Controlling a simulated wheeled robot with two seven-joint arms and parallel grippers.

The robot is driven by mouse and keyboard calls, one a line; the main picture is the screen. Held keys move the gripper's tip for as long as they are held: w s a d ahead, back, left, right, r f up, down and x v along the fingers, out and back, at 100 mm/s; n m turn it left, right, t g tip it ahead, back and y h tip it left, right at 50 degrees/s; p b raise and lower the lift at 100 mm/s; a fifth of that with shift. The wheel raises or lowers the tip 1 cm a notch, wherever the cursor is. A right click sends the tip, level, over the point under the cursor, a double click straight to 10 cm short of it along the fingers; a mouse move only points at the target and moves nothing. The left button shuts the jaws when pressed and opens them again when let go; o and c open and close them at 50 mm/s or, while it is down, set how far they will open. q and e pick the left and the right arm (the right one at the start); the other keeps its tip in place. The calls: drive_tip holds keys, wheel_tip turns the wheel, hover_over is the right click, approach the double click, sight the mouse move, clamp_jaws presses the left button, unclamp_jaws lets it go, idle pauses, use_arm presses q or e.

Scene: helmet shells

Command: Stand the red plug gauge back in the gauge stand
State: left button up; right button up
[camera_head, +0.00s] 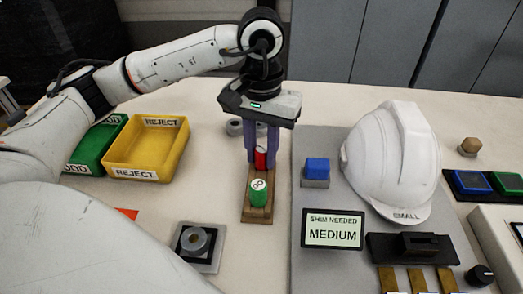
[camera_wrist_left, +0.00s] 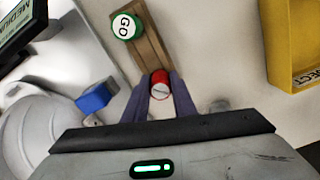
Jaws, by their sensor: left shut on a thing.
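The red plug gauge (camera_head: 261,158) is upright between the fingers of my left gripper (camera_head: 262,155), which is shut on it. The green GO gauge (camera_head: 259,190) stands at the near part of the stand, in front of the red one. It also shows in the left wrist view (camera_wrist_left: 126,25). My right gripper is not in view.
A yellow reject bin (camera_head: 146,147) and a green bin (camera_head: 93,150) stand at left. A metal ring on a plate (camera_head: 196,244) lies front left. At right are a blue block (camera_head: 317,168), a white helmet shell (camera_head: 385,165) and a sign reading MEDIUM (camera_head: 333,229).

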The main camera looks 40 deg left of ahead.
use_arm(q)
drive_tip(key=o, duration=1)
wheel_tip(320, 180, up, 2)
drive_tip(key=shift+r, duration=0.15)
wheel_tip(320, 180, up, 7)
drive_tip(key=shift+r+p, duration=0.2)
drive_tip(key=shift+p, duration=0.45)
drive_tip(key=shift+r, duration=0.35)
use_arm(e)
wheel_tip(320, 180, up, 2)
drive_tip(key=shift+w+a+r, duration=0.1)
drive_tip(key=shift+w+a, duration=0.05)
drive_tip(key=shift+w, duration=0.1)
